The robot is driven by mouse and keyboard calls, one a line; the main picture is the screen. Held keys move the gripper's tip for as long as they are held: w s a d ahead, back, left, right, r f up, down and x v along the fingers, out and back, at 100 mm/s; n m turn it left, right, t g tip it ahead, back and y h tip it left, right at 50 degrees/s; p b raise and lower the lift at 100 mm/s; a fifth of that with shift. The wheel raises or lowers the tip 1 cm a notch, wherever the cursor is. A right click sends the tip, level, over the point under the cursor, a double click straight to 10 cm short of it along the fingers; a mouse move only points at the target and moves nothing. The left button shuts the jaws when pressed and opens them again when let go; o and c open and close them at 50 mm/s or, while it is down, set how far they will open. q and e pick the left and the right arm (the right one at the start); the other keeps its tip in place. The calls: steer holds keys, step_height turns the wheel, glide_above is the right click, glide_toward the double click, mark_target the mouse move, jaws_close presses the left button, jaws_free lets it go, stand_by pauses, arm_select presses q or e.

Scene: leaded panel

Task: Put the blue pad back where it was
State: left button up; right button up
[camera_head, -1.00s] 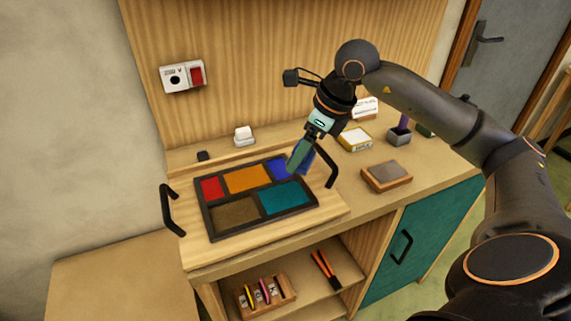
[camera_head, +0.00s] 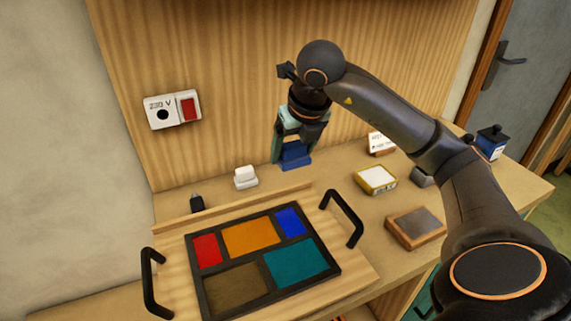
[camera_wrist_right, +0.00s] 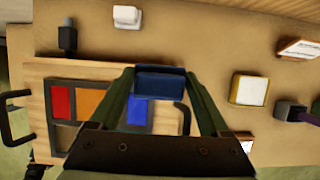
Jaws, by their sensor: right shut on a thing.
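The blue pad (camera_head: 295,155) is a dark blue block held between the fingertips of my right gripper (camera_head: 294,148). In the right wrist view the blue pad (camera_wrist_right: 160,81) spans the gap between both fingers (camera_wrist_right: 160,88). In the head view it is over the bench behind the leaded panel, near the back board; I cannot tell whether it touches the bench. The leaded panel (camera_head: 198,286) lies on a wooden board with red, orange, blue, brown and teal panes. My left gripper is not in view.
A white block (camera_head: 245,177) stands left of the pad and a small black object (camera_head: 197,203) farther left. A yellow-edged white box (camera_head: 375,178), a wood-framed grey block (camera_head: 415,227) and a card (camera_head: 381,143) lie right. Black handles (camera_head: 345,216) rise from the board.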

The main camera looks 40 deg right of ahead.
steer(key=w+d+f, duration=0.2)
steer(key=w+f, duration=0.1)
steer(key=w+d+f+p, duration=0.1)
steer(key=w+d+f, duration=0.1)
steer(key=w+d, duration=0.1)
steer(key=w+d+f, duration=0.2)
steer(key=w+f, duration=0.1)
steer(key=shift+w+d+f, duration=0.15)
steer(key=shift+d+f, duration=0.1)
steer(key=shift+f, duration=0.05)
steer(key=shift+w+d+f, duration=0.15)
steer(key=shift+w+f, duration=0.05)
steer(key=shift+f, duration=0.2)
step_height(320, 180, down, 3)
steer(key=shift+d+f+p, duration=0.1)
steer(key=shift+p, duration=0.35)
steer(key=shift+w, duration=0.1)
